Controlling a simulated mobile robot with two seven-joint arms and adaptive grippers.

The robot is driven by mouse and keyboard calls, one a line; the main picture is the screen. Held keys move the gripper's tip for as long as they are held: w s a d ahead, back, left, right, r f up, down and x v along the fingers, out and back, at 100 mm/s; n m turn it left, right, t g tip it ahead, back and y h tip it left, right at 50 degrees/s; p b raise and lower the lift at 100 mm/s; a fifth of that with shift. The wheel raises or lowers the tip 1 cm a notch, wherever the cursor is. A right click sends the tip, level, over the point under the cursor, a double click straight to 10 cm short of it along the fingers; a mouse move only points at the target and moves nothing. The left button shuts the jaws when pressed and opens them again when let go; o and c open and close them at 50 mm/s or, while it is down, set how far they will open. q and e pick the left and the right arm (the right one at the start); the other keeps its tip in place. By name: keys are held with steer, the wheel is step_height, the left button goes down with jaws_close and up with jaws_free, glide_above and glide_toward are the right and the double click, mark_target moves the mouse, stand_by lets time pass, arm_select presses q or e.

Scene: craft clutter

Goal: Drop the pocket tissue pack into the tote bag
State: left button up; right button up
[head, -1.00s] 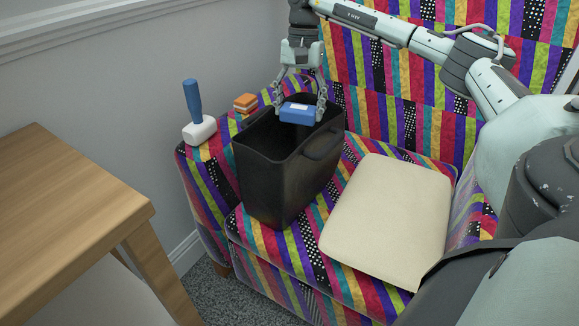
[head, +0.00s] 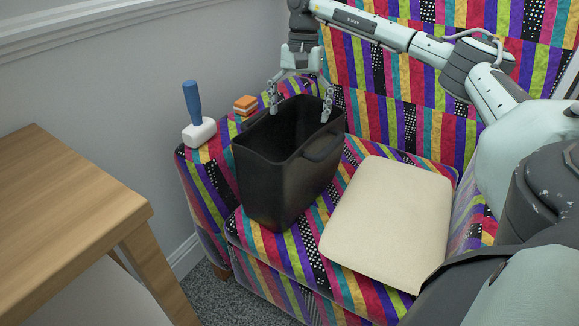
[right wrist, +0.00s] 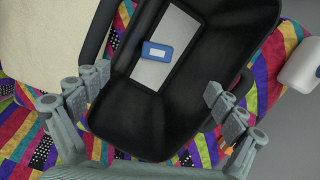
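The black tote bag (head: 275,178) stands upright and open-topped on the striped armchair. My right gripper (head: 299,107) is over its mouth, with the fingers spread wide and nothing between them. In the right wrist view the gripper (right wrist: 155,86) is also open. The blue pocket tissue pack (right wrist: 157,51), with a white label, lies inside the bag on a pale grey rectangle (right wrist: 152,73), apart from the fingers. The pack is hidden by the bag's wall in the head view. My left gripper is not in view.
A mallet with a blue handle (head: 193,100) and white head and an orange-and-white stack (head: 245,104) sit on the armrest behind the bag. A cream cushion (head: 390,222) lies on the seat to the right. A wooden table (head: 65,215) is at left.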

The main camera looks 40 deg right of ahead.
step_height(320, 180, up, 12)
steer(key=d, duration=0.1)
steer(key=shift+w+d, duration=0.25)
steer(key=shift+w, duration=0.2)
steer(key=shift+a, duration=0.1)
stand_by(0.5)
